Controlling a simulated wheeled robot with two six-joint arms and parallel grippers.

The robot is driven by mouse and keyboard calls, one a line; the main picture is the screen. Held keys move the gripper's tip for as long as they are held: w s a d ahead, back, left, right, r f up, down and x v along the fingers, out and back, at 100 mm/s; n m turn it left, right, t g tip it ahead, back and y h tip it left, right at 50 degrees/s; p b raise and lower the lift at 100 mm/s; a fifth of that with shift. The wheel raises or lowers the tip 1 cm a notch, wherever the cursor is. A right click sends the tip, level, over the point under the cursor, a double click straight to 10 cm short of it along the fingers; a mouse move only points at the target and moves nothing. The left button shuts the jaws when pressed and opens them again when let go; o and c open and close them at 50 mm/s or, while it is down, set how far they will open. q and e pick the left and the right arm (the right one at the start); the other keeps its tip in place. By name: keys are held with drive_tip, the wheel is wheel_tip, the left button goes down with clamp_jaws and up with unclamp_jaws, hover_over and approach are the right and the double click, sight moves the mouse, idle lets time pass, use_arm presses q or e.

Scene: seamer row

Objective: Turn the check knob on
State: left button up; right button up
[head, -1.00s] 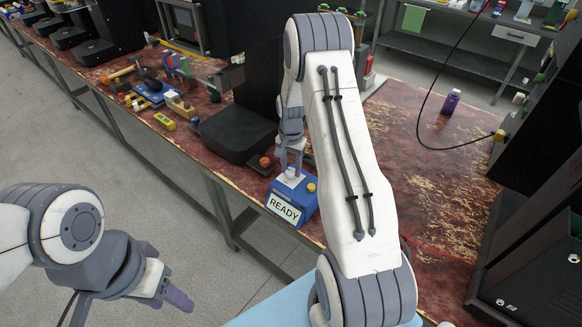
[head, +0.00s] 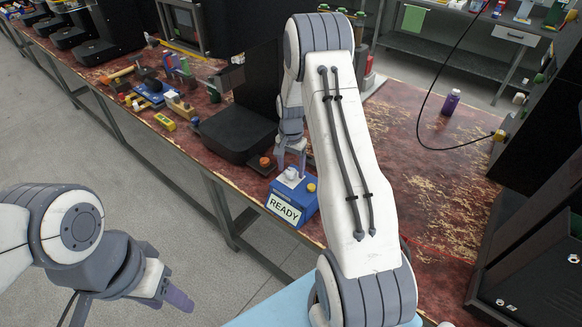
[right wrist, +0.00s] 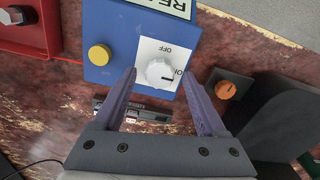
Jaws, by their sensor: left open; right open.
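The blue box (head: 291,205) with a READY label sits at the bench's front edge. Its white check knob (right wrist: 161,73) is on a white plate marked OFF and ON, upside down in the right wrist view. The knob's dark mark points right, towards the ON side. My right gripper (right wrist: 160,76) is open, its fingertips on either side of the knob with visible gaps. In the head view it is above the box, partly hidden by my right arm. My left gripper (head: 180,300) is open, away from the bench over the floor.
A yellow button (right wrist: 99,55) is beside the knob on the box. An orange knob (right wrist: 226,90) on a dark block is close to one finger. A red box (right wrist: 22,28) and a black machine base (head: 236,132) stand nearby. The bench right of my arm is mostly clear.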

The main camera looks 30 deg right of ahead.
sight(291, 171)
wheel_tip(291, 171, up, 10)
drive_tip(key=b, duration=0.1)
drive_tip(key=shift+r, duration=0.25)
idle(0.4)
drive_tip(key=s+a+r+n, duration=0.2)
drive_tip(key=s+a+n, duration=0.1)
drive_tip(key=a, duration=0.4)
drive_tip(key=s+a+r+n, duration=0.3)
drive_tip(key=a, duration=0.5)
drive_tip(key=s+a+r+n, duration=0.2)
drive_tip(key=s+a+n, duration=0.1)
drive_tip(key=a, duration=0.4)
drive_tip(key=s+a+n, duration=0.4)
drive_tip(key=s+n, duration=0.1)
drive_tip(key=s, duration=0.5)
drive_tip(key=s+a+r+n+y, duration=0.1)
drive_tip(key=s+a+n, duration=0.3)
drive_tip(key=s, duration=0.6)
drive_tip(key=shift+r+n, duration=0.2)
drive_tip(key=shift+n, duration=0.5)
